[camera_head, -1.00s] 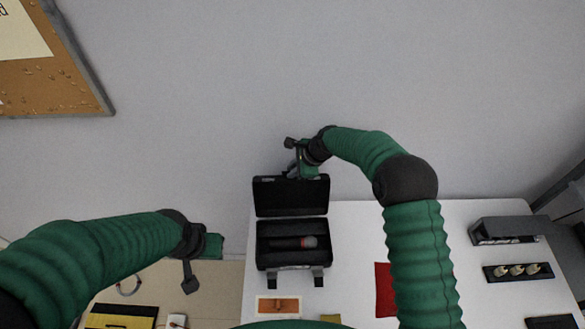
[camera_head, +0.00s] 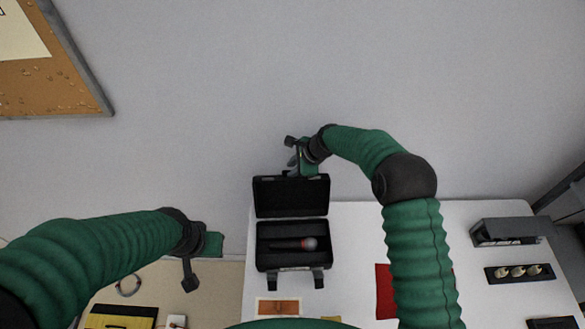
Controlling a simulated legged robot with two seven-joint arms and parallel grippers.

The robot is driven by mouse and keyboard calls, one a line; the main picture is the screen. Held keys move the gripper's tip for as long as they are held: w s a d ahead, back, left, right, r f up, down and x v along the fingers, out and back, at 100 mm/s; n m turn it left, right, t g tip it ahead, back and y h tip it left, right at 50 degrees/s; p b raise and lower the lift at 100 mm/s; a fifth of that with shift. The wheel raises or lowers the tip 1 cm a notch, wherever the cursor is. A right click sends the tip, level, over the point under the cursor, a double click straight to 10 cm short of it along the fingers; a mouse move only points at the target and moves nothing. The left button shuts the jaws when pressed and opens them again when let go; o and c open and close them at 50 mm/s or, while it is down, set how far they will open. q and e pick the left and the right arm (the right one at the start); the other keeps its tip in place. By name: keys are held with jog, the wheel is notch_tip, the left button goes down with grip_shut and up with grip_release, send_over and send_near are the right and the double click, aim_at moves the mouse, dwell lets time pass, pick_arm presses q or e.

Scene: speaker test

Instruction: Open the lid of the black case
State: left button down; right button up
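The black case (camera_head: 292,259) stands on the white table at its back left part. Its lid (camera_head: 291,197) is raised and stands open behind the base. A dark microphone with a reddish band (camera_head: 294,243) lies inside the base. Two latches hang at the case's front edge. My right gripper (camera_head: 298,157) is just above and behind the lid's top edge; I cannot tell whether it touches, and its fingers are too small and dark to judge. My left gripper (camera_head: 200,262) is left of the table, well apart from the case, with its fingers spread.
The white table (camera_head: 350,240) has clear room right of the case. A red item (camera_head: 384,290) lies near my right arm. A grey device (camera_head: 505,231) and a black holder with several light pieces (camera_head: 519,272) stand at the right. An orange-brown item (camera_head: 278,307) lies in front of the case.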

jog(key=shift+s+d+f, duration=0.1)
jog(key=shift+s+f, duration=0.1)
jog(key=p+v, duration=1.1)
jog(key=v, duration=0.6)
jog(key=shift+w+a, duration=0.2)
jog(key=shift+w, duration=0.05)
jog(key=shift+w, duration=0.1)
